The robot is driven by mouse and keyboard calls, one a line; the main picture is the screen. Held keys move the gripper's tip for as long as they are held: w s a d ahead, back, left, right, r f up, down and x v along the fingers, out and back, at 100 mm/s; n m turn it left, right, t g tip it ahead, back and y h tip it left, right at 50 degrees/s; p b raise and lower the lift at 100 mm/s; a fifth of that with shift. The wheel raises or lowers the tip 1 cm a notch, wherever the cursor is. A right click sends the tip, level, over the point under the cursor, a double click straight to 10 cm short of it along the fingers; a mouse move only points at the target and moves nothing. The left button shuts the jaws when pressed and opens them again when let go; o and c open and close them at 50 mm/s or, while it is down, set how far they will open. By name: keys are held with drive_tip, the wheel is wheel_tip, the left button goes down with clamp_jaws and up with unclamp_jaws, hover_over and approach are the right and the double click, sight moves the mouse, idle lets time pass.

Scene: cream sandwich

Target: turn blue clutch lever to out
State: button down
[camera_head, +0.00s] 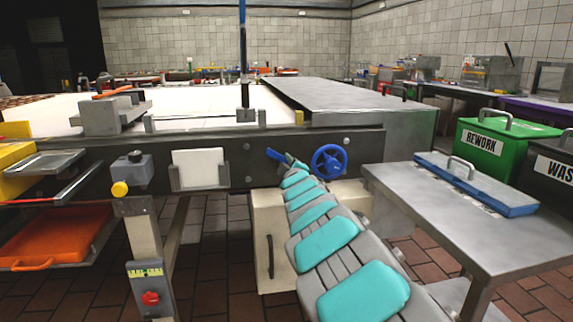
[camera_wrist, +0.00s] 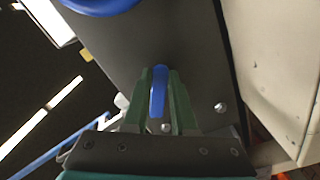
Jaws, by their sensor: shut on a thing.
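The blue clutch lever (camera_wrist: 158,95) shows in the wrist view as a rounded blue bar against a dark plate. My gripper (camera_wrist: 160,78) has its two green fingers shut on it, one on each side. In the head view my teal and grey arm reaches forward to the dark machine rail, and my gripper (camera_head: 294,162) is small and partly hidden there. A blue handwheel (camera_head: 329,161) is just right of it on the rail, and its rim also shows at the top of the wrist view (camera_wrist: 98,5). No mark for the lever's positions is readable.
A cream cabinet (camera_head: 268,245) stands below the rail. A steel table (camera_head: 440,215) with a blue-edged lid (camera_head: 475,185) is close on the right, with a green REWORK bin (camera_head: 500,145) behind it.

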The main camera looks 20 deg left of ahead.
drive_tip(key=m+b, duration=0.1)
drive_tip(key=f+m+b, duration=0.1)
drive_tip(key=a+m+b, duration=0.1)
drive_tip(key=shift+s+f, duration=0.3)
drive_tip(key=shift+f, duration=0.1)
drive_tip(key=shift+s+a+f+m+b, duration=0.15)
drive_tip(key=shift+m+b, duration=0.2)
drive_tip(key=shift+m, duration=0.2)
drive_tip(key=shift+s+a+f+m+b, duration=0.15)
drive_tip(key=shift+m+b, duration=0.15)
drive_tip(key=shift+m, duration=0.25)
drive_tip(key=m+b, duration=0.1)
drive_tip(key=a+m, duration=0.1)
drive_tip(key=m+b, duration=0.1)
drive_tip(key=m, duration=0.1)
drive_tip(key=shift+s+a+f+b, duration=0.2)
drive_tip(key=shift+s+b, duration=0.1)
drive_tip(key=shift+s+a+m+b, duration=0.25)
drive_tip(key=shift+a+m+b, duration=0.15)
drive_tip(key=shift+m, duration=0.7)
drive_tip(key=c, duration=0.7)
unclamp_jaws()
drive_tip(key=shift+r, duration=0.15)
drive_tip(key=shift+s, duration=0.15)
